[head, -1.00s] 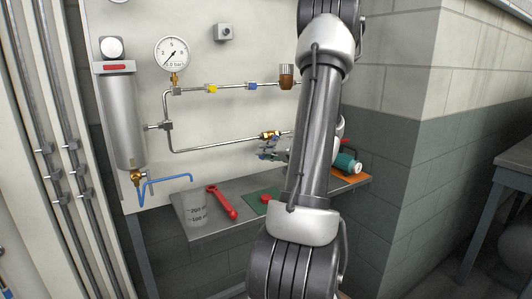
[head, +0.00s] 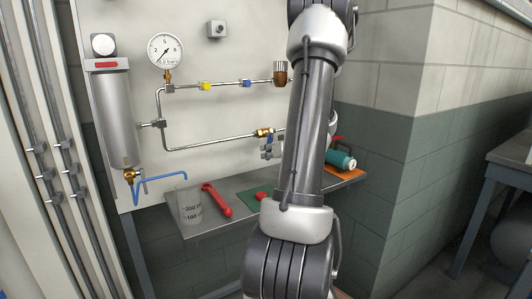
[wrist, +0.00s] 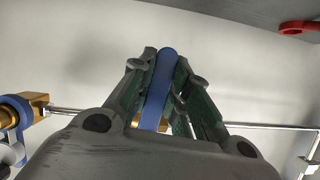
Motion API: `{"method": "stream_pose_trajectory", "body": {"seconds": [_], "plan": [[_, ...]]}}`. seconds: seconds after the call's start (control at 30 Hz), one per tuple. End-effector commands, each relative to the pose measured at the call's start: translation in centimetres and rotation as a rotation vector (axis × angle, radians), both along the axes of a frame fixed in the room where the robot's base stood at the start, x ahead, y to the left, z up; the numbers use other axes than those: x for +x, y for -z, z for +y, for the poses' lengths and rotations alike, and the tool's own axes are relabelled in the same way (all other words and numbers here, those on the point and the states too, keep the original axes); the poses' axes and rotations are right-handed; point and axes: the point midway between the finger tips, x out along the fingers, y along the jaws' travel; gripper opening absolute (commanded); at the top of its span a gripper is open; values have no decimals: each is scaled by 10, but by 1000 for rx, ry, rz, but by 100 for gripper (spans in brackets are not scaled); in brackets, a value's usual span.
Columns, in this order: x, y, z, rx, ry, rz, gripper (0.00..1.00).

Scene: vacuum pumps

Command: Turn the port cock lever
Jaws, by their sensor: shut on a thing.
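The blue lever (wrist: 160,90) stands between the fingers of my gripper (wrist: 165,65) in the wrist view. The fingers are shut on it, one on each side, and its rounded end shows between the tips. In the head view, the brass cock (head: 264,132) sits on the lower pipe of the panel. My gripper (head: 268,152) is just below and beside it, with a bit of blue at the cock. My forearm hides much of the gripper and the pipe's right part. The lever's exact angle is hard to tell.
A gauge (head: 165,50), a filter cylinder (head: 115,115) and an upper pipe (head: 215,85) are on the panel. The shelf (head: 235,187) below holds a beaker (head: 188,205), a red wrench (head: 216,200) and a teal pump (head: 340,159). A second brass fitting (wrist: 38,103) shows left in the wrist view.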

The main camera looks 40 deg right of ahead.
Motion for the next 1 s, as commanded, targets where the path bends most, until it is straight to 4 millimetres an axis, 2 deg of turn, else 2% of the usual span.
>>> {"method": "stream_pose_trajectory", "body": {"seconds": [0.3, 0.87, 0.9, 1.0], "plan": [[-2, 1, -7, -122, 1, 32, 0], [-3, 1, -10, -152, 2, 39, 0], [-3, 1, -10, -152, 2, 39, 25], [-3, 1, -10, -151, 1, 38, 40]]}}
